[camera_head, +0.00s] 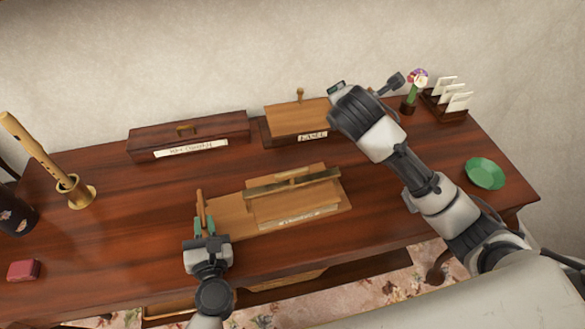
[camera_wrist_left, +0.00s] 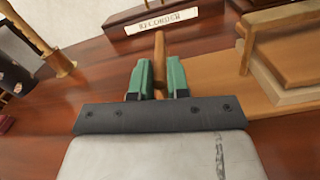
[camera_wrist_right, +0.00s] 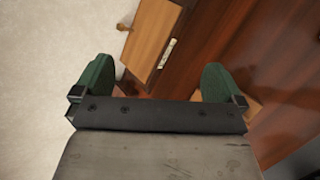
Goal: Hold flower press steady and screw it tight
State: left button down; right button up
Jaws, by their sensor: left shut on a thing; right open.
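The wooden flower press (camera_head: 292,203) sits on the desk, its pale layered block and crossbar resting on a long base board (camera_head: 228,217). A label on its front edge is too small to read. My left gripper (camera_head: 204,227) is shut on an upright wooden handle (camera_head: 201,205) at the left end of the base board. The handle also stands between the green fingers in the left wrist view (camera_wrist_left: 160,62). My right gripper, seen in the right wrist view (camera_wrist_right: 157,82), is open and empty. Its arm reaches over the back right of the desk, apart from the press.
A dark labelled box (camera_head: 225,131) and a board-topped box with a peg (camera_head: 290,119) stand at the back. A recorder in a brass stand (camera_head: 76,195) is left, a red box (camera_head: 24,270) front left. A flower vase (camera_head: 408,106), card rack (camera_head: 436,107) and green dish (camera_head: 485,173) are right.

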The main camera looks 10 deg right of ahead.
jog(key=s+a+r+n+y, duration=0.2)
jog(key=a+r+n+y, duration=0.15)
jog(key=a+n, duration=0.4)
jog(key=n+g, duration=0.5)
jog(key=n, duration=0.4)
send_near(292, 171)
jog(key=shift+m+y, duration=0.25)
jog(key=x, duration=0.9)
jog(key=shift+d+f, duration=0.1)
jog(key=shift+d, duration=0.1)
jog(key=c, duration=0.7)
jog(key=shift+c, duration=0.2)
